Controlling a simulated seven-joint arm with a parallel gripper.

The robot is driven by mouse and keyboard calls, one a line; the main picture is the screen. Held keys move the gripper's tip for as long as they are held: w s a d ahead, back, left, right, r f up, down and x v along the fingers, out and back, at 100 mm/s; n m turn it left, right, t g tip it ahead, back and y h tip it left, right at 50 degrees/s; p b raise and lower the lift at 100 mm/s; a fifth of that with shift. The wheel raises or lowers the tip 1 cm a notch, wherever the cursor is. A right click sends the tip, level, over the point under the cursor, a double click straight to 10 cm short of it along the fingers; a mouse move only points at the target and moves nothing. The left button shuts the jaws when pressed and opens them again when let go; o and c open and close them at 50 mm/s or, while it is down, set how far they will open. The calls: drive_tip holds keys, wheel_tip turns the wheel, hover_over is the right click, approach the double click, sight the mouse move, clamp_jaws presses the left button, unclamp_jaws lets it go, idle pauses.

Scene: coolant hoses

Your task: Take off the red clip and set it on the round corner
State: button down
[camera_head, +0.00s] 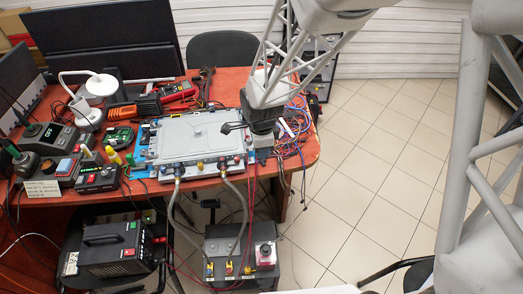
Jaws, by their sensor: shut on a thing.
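My gripper (263,142) points down at the right end of the grey flat case (200,138), with its dark body above a small grey block. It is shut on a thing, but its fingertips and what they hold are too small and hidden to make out. I cannot pick out the red clip for certain. Thin red leads (251,185) hang over the table's front edge just below my gripper. The table's rounded right corner (305,157) lies to the right of my gripper, with loose wires near it.
Tangled blue and red wires (293,125) lie right of my gripper.

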drive_tip(key=shift+r, duration=0.55)
drive_tip(key=s+d+f, duration=0.2)
drive_tip(key=d+f, duration=0.1)
drive_tip(key=d, duration=0.2)
drive_tip(key=s+d+f+m, duration=0.1)
drive_tip(key=s+d+f, duration=0.2)
drive_tip(key=d+f, duration=0.1)
drive_tip(key=shift+d, duration=0.9)
drive_tip(key=shift+w+f, duration=0.1)
hover_over(285, 151)
drive_tip(key=shift+f, duration=0.7)
drive_tip(key=shift+f, duration=0.15)
drive_tip(key=shift+f, duration=1.65)
